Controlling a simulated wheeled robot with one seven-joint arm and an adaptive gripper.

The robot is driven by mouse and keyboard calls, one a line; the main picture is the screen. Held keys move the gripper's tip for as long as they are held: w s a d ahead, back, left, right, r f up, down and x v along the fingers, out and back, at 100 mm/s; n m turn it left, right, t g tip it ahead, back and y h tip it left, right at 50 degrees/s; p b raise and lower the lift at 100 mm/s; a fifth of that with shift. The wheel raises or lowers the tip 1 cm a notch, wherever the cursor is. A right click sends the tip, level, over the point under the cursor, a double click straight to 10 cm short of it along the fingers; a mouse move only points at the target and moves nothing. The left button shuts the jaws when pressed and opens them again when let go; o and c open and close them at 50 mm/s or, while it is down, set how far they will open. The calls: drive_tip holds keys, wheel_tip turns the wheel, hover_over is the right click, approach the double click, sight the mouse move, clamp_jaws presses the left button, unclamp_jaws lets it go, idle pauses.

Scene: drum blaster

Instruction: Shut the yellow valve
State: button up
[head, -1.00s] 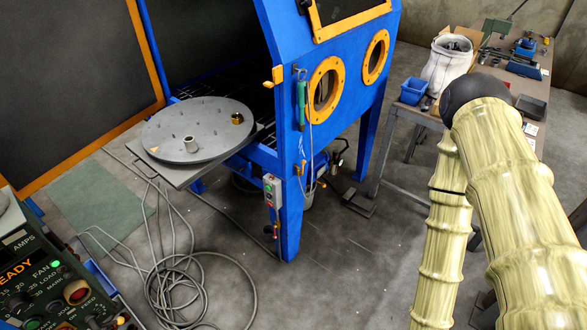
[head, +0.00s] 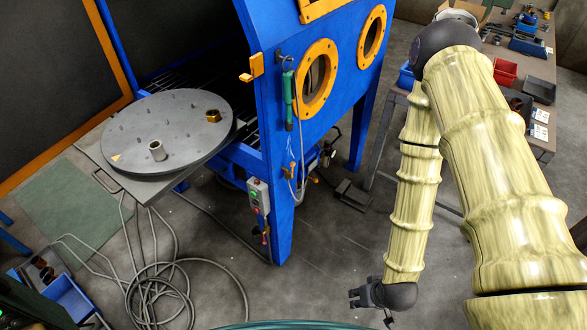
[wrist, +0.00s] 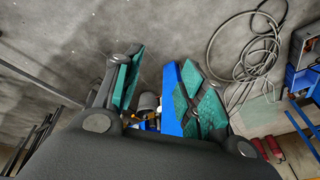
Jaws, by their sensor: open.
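A small yellow fitting (head: 313,180), which may be the yellow valve, shows low behind the blue cabinet's front leg in the head view. I cannot make out its handle position. Small yellow parts (wrist: 154,123) also show between the fingers in the wrist view, partly hidden by my gripper. My gripper (head: 368,296) hangs low at the end of my arm, to the right of the cabinet leg and apart from it. In the wrist view my gripper (wrist: 163,75) has its green-padded fingers spread wide, with nothing held between them.
The blue blasting cabinet (head: 262,130) has orange-ringed ports and a round grey turntable (head: 170,115) on its left. A foot pedal (head: 353,195) sits on the floor near its legs. Coiled hose (head: 185,285) lies at lower left. A workbench (head: 545,100) stands at right.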

drive_tip(key=w+a+n+t+y+b, duration=0.1)
drive_tip(key=w+a+t+y+b, duration=0.3)
drive_tip(key=w, duration=0.6)
drive_tip(key=w+a+n+t+h+b, duration=0.1)
drive_tip(key=w+a+t+b, duration=0.1)
drive_tip(key=w+b, duration=0.5)
drive_tip(key=n+t+y+b, duration=0.45)
drive_tip(key=y+b, duration=0.35)
drive_tip(key=b, duration=0.2)
approach(293, 164)
drive_tip(key=shift+n, duration=0.45)
drive_tip(key=x, duration=1)
drive_tip(key=shift+w+f, duration=0.35)
drive_tip(key=shift+f, duration=0.05)
clamp_jaws()
